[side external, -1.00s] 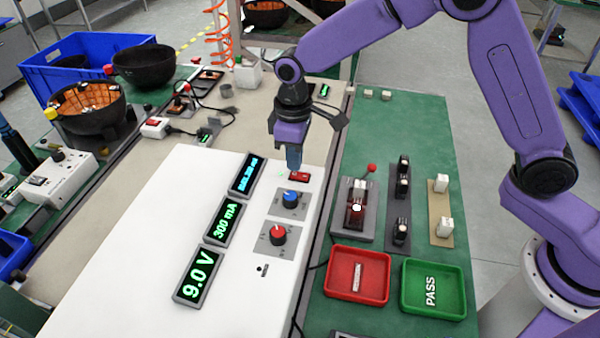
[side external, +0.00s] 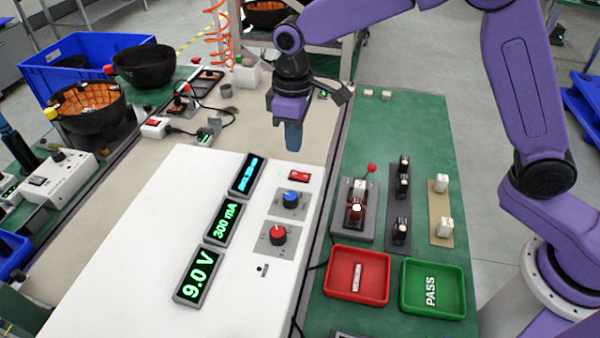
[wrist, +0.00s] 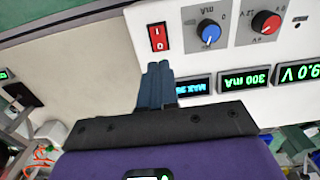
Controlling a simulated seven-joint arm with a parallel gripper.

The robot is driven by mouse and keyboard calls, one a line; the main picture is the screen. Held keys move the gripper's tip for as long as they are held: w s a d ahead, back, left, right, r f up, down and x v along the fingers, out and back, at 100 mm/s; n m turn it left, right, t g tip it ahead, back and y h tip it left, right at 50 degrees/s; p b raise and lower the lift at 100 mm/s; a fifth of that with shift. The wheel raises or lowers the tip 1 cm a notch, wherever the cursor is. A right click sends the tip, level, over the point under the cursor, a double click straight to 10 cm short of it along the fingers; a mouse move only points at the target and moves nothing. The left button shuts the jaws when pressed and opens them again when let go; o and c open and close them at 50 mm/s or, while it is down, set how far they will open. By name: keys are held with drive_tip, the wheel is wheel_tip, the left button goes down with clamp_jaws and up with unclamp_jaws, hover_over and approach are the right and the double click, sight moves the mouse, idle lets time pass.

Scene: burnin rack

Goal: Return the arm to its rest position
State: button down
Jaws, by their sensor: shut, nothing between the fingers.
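My gripper (side external: 293,136) is shut and empty, with its blue fingertips together. It hangs above the far end of the white power supply (side external: 150,225), clear of the red rocker switch (side external: 299,175). In the wrist view my closed fingers (wrist: 157,78) point towards the red switch (wrist: 158,38), which is marked I and O. The supply's displays are lit: 9.0 V (side external: 196,273), 300 mA (side external: 224,221) and a blue one (side external: 248,175) whose text is hard to read. A blue knob (side external: 290,199) and a red knob (side external: 278,235) sit beside them.
Black bowls (side external: 144,66) and a blue crate (side external: 82,60) are at the back left.

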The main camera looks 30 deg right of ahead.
drive_tip(key=s+d+r+n, duration=0.1)
drive_tip(key=s+d, duration=0.9)
drive_tip(key=s, duration=0.5)
drive_tip(key=s+d+r+n, duration=0.1)
drive_tip(key=s+d+n, duration=0.1)
drive_tip(key=s+d, duration=0.8)
drive_tip(key=s, duration=0.5)
drive_tip(key=shift+d+r+n, duration=0.25)
drive_tip(key=shift+d+n, duration=0.05)
wheel_tip(320, 180, up, 5)
drive_tip(key=n+t+y, duration=0.1)
drive_tip(key=n, duration=1.3)
hover_over(295, 173)
drive_tip(key=s+d, duration=0.1)
drive_tip(key=d, duration=0.1)
drive_tip(key=shift+s+a+f, duration=0.1)
drive_tip(key=shift+s+a, duration=0.1)
drive_tip(key=shift+a, duration=0.05)
drive_tip(key=shift+f, duration=0.1)
drive_tip(key=f, duration=0.9)
drive_tip(key=w+a+f, duration=0.1)
drive_tip(key=f, duration=0.3)
drive_tip(key=shift+a+f, duration=0.1)
drive_tip(key=shift+f, duration=0.25)
